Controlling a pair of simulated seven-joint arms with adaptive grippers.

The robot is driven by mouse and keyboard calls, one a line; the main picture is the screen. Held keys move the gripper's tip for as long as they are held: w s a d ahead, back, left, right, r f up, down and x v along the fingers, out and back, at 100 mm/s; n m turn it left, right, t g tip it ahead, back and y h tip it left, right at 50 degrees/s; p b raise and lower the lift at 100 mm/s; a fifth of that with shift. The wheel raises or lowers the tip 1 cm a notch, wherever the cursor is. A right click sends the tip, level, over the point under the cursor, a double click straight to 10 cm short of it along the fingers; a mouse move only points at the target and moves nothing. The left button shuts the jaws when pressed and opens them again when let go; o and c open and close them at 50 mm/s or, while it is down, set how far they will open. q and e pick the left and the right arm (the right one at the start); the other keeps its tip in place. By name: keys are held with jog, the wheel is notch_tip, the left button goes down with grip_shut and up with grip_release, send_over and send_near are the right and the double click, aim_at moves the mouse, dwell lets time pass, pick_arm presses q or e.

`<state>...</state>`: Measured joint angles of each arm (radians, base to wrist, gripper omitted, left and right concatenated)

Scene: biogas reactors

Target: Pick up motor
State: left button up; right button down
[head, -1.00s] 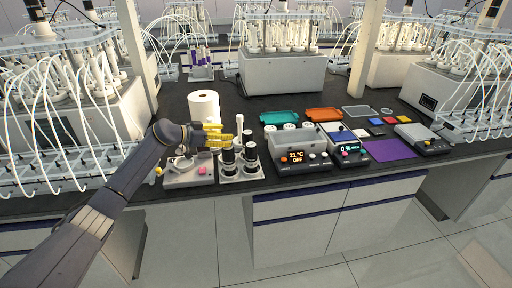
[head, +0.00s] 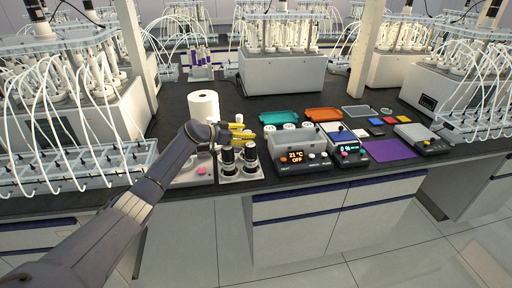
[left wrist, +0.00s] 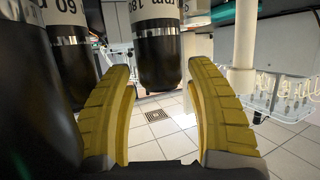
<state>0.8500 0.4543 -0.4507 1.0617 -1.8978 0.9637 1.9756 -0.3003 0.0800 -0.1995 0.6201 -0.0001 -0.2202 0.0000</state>
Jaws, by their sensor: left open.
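Several motors, black cylinders with white label bands, stand in a pale holder (head: 238,180) at the bench's front; one motor (head: 250,154) shows at its right side. My left gripper (head: 243,131) has yellow fingers and is open at the far side of this group. In the left wrist view, which looks upside down, a motor with an rpm label (left wrist: 158,55) lies ahead between the spread fingers, apart from both. Other motors (left wrist: 70,65) are close at the left. The head view does not show clearly which motor the fingers face. My right gripper is not in view.
A white rod (left wrist: 243,45) stands close to the right finger in the wrist view. A white paper roll (head: 203,105) is behind my gripper. A heater box with a display (head: 296,158) stands right of the holder. Teal (head: 279,117) and orange trays lie behind it.

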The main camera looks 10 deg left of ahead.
pick_arm(q)
jog(key=shift+w+d+f, duration=0.15)
jog(key=shift+w+d, duration=0.15)
jog(key=shift+w, duration=0.05)
grip_shut()
dwell(0.3)
